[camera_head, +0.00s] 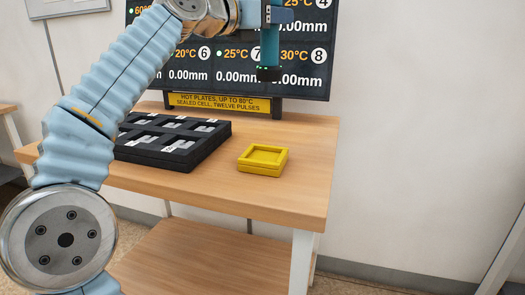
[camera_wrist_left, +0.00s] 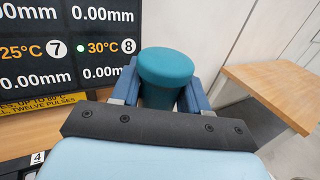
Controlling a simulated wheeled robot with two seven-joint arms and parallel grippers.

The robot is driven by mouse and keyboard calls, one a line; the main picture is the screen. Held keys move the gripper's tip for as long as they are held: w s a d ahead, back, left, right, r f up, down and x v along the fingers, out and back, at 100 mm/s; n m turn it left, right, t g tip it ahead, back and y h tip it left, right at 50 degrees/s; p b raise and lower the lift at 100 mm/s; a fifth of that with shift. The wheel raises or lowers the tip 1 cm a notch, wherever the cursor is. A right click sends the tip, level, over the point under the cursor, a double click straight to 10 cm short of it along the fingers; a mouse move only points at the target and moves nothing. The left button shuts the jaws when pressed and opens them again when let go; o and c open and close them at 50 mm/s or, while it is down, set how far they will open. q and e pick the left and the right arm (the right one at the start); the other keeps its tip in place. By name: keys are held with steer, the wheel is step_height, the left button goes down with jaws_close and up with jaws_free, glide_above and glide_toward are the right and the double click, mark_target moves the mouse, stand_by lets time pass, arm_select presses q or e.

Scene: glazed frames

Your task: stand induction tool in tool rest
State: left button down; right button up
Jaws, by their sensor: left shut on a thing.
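The induction tool (camera_head: 270,48) is a teal cylinder with a dark lower end and small green lights. It hangs about upright in my left gripper (camera_head: 278,15), in front of the screen. In the left wrist view its round teal top (camera_wrist_left: 165,68) shows between the two blue fingers of the left gripper (camera_wrist_left: 163,92), which is shut on it. The tool rest (camera_head: 258,167) looks to be the yellow square block with a shallow recess on the wooden table. The recess is empty, and the tool is held well above the table, apart from the rest. My right gripper is not in view.
A black plate unit (camera_head: 170,157) with several cells stands left of the yellow rest on the table (camera_head: 290,195). A large dark screen (camera_head: 225,62) with a yellow label (camera_head: 219,103) stands behind. The tabletop right of the rest is clear. Another wooden table (camera_wrist_left: 280,85) shows in the wrist view.

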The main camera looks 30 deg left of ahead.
mark_target(263, 49)
arm_select(q)
step_height(263, 49, down, 6)
steer(key=shift+f, duration=0.1)
step_height(263, 49, down, 6)
steer(key=b, duration=0.3)
step_height(263, 49, down, 6)
steer(key=b, duration=0.3)
steer(key=c, duration=1)
jaws_free()
steer(key=shift+o, duration=1.3)
steer(key=shift+w, duration=0.15)
steer(key=shift+o, duration=0.9)
